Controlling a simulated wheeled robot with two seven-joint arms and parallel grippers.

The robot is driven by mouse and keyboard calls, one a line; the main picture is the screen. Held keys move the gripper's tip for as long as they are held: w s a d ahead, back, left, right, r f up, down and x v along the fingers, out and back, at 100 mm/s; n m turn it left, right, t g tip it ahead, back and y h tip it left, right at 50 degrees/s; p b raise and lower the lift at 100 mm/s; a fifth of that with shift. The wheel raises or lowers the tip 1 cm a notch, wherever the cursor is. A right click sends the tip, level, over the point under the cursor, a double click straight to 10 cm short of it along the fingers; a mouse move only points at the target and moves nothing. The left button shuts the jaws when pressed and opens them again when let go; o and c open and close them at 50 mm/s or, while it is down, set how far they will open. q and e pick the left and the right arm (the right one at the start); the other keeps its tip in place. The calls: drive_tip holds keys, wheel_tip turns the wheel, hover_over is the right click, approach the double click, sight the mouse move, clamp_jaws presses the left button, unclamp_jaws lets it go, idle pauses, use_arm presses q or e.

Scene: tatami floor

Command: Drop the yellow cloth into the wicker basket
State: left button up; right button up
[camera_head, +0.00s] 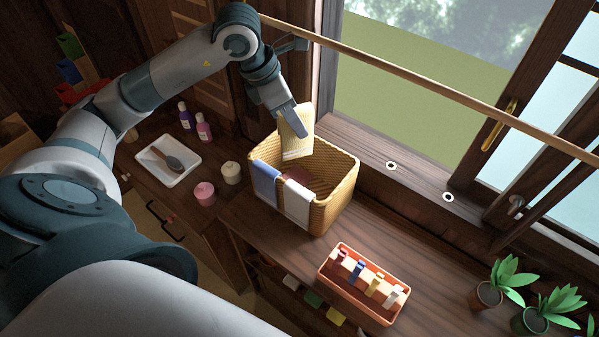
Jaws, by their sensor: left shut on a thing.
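The yellow cloth (297,136) hangs from my left gripper (290,112), which is shut on its upper part. The cloth has pale stripes near its lower edge and hangs over the back left part of the wicker basket's opening. The wicker basket (335,207) is tan and stands on the wooden counter below the gripper. A blue cloth and a white cloth drape over its front rim, and something dark red lies inside. I cannot tell whether the yellow cloth touches the back rim. My right gripper is not in view.
An orange tray (364,301) with small colored items stands in front of the basket. A white tray (168,160), jars and bottles stand to its left. Potted plants (486,293) stand at right. A wooden rod (420,84) crosses the window behind.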

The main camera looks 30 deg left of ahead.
sight(295, 139)
use_arm(q)
drive_tip(key=shift+f+b, duration=1.05)
drive_tip(key=shift+f, duration=1.65)
drive_tip(key=o, duration=1.1)
drive_tip(key=shift+s, duration=0.1)
drive_tip(key=shift+o, duration=0.2)
drive_tip(key=shift+r, duration=0.1)
